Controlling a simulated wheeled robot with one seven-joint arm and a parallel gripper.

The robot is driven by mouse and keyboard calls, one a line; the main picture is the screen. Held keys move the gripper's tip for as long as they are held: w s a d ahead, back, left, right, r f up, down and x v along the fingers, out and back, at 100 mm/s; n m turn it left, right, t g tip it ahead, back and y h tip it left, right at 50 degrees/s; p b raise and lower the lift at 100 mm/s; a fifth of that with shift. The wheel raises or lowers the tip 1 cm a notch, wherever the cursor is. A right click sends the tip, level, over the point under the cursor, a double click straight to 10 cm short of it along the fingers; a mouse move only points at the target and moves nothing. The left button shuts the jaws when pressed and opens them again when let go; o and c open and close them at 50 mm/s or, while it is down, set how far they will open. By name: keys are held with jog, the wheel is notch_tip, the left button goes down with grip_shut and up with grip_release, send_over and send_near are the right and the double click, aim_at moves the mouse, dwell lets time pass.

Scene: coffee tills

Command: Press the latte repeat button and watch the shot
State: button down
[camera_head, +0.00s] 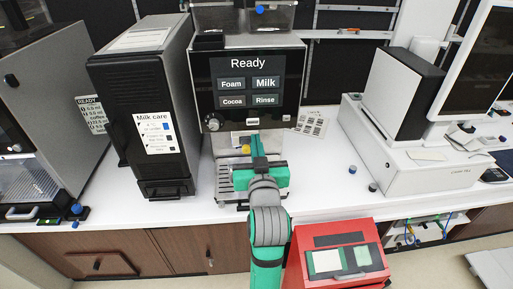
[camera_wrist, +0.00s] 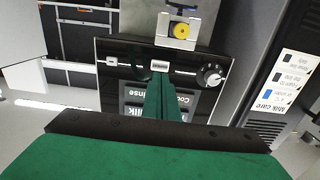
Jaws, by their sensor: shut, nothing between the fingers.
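The coffee machine (camera_head: 202,75) stands at the back centre of the counter. Its dark screen (camera_head: 247,79) reads Ready, with Foam, Milk, Cocoa and Rinse tiles. Below the screen are a small pale button (camera_head: 252,121), a second one (camera_head: 286,118) and a round knob (camera_head: 213,124). No latte label is readable. My gripper (camera_head: 254,136) is shut and empty, in front of the machine just below the middle button. In the wrist view its green fingertips (camera_wrist: 160,78) point at that button (camera_wrist: 160,66); I cannot tell whether they touch. A yellow-centred spout fitting (camera_wrist: 181,30) sits under the panel.
A black Milk care unit (camera_head: 138,110) stands close on the left. A red box (camera_head: 312,240) is beside my arm. Counter between machine and till is mostly free.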

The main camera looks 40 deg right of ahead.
aim_at(252, 122)
jog(key=shift+x, duration=3.05)
jog(key=shift+w, duration=0.1)
jog(key=shift+w+d, duration=0.1)
jog(key=shift+w, duration=0.05)
jog(key=shift+w+d, duration=0.1)
jog(key=shift+w, duration=0.25)
jog(key=shift+s, duration=0.1)
jog(key=shift+s, duration=0.5)
jog(key=v, duration=0.4)
jog(key=shift+s+a, duration=0.15)
jog(key=shift+a, duration=0.15)
